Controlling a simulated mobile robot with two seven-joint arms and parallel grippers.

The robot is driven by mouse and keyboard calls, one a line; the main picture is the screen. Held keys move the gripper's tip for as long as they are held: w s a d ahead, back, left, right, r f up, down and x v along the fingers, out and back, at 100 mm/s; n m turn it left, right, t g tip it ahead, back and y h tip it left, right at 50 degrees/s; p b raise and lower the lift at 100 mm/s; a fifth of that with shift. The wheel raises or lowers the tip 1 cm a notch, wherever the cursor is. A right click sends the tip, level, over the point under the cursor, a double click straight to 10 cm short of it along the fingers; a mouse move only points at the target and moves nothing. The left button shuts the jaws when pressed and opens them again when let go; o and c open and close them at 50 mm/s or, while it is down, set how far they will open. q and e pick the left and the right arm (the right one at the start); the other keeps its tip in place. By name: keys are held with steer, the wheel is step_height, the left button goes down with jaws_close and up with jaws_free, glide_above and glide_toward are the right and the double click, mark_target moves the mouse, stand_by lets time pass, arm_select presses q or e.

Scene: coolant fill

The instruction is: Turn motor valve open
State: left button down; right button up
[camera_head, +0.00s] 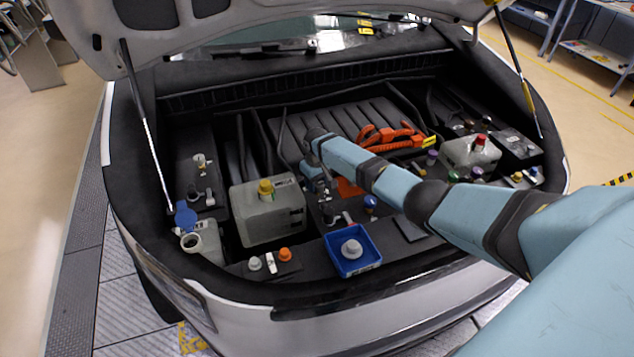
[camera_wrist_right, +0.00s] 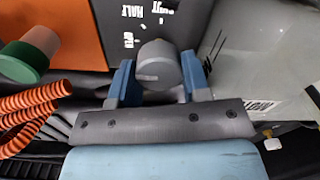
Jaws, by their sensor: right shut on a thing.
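The motor valve shows in the right wrist view as a round grey knob (camera_wrist_right: 158,62) with a small pale mark on its face. A dark plate (camera_wrist_right: 130,18) behind it carries white lettering, including "SHUT" and "HALF". My right gripper (camera_wrist_right: 159,78) has its two blue fingers on either side of the knob and is shut on it. In the head view my right arm reaches in from the right, and the right gripper (camera_head: 313,178) is low in the middle of the engine bay. The knob is hidden there. My left gripper is out of view.
A grey-white tank with a yellow cap (camera_head: 267,208) stands left of the gripper. A blue tray with a white cap (camera_head: 352,250) sits in front. An open white reservoir (camera_head: 201,243) is at front left. Orange cables (camera_head: 390,137) lie behind my arm. The raised hood (camera_head: 240,30) hangs above.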

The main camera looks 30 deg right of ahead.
mark_target(317, 182)
steer(key=o, duration=0.9)
step_height(317, 182, up, 14)
steer(key=shift+f, duration=0.1)
stand_by(0.3)
